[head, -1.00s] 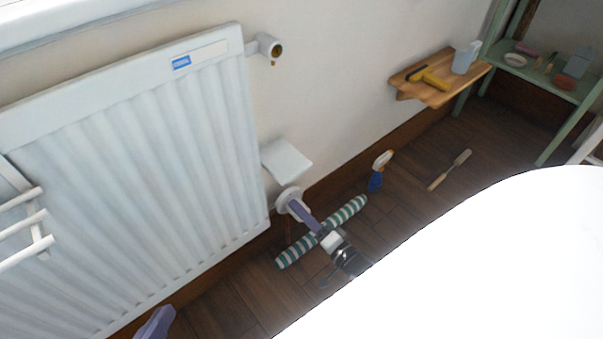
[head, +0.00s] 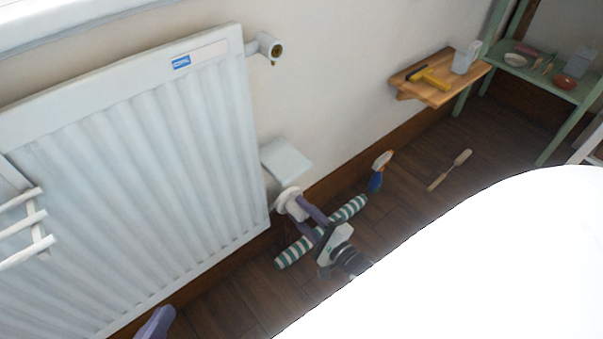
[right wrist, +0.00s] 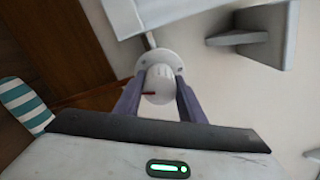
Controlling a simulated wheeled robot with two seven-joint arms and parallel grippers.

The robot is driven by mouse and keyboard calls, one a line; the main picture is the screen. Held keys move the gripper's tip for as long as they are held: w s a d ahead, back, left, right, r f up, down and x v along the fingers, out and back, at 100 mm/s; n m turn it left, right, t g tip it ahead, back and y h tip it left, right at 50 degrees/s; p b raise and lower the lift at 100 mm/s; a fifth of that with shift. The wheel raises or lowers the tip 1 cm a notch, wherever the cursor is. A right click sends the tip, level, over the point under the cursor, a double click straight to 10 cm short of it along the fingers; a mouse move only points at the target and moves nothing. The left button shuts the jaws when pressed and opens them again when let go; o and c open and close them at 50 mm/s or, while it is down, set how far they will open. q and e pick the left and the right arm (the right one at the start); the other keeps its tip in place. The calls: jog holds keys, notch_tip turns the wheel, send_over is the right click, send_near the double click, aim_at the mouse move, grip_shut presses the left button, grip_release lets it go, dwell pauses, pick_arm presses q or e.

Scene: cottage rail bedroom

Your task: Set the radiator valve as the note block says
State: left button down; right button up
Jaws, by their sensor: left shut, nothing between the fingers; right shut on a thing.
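The radiator valve is a white round knob (head: 288,195) at the radiator's lower right corner. In the right wrist view, the knob (right wrist: 160,78) sits between the two purple fingers and shows a red mark towards the left. My right gripper (head: 303,208) is shut on this knob; it also shows in the right wrist view (right wrist: 160,92). My left gripper (head: 155,324) is shut and empty at the bottom left, partly cut off by the frame.
The ribbed white radiator (head: 140,170) fills the left. A small white wall shelf (head: 286,158) is just above the valve. A striped roll (head: 349,209) and spray bottle (head: 379,172) are on the floor nearby. A wooden shelf (head: 437,92) is further right.

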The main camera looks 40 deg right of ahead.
jog(key=shift+m, duration=0.5)
jog(key=o, duration=1)
jog(key=shift+o, duration=0.2)
pick_arm(q)
jog(key=shift+r, duration=0.1)
pick_arm(e)
jog(key=shift+s, duration=0.15)
jog(key=shift+s, duration=0.4)
pick_arm(q)
jog(key=shift+a+f+g+y+p, duration=0.15)
jog(key=shift+a+f+y+p, duration=0.15)
jog(key=shift+f+p, duration=0.25)
jog(key=shift+a+f+g+y+p, duration=0.15)
jog(key=shift+a+f+y+p, duration=0.15)
jog(key=shift+f+p, duration=0.2)
pick_arm(e)
jog(key=s, duration=0.9)
jog(key=shift+s+d, duration=0.15)
jog(key=shift+d, duration=0.25)
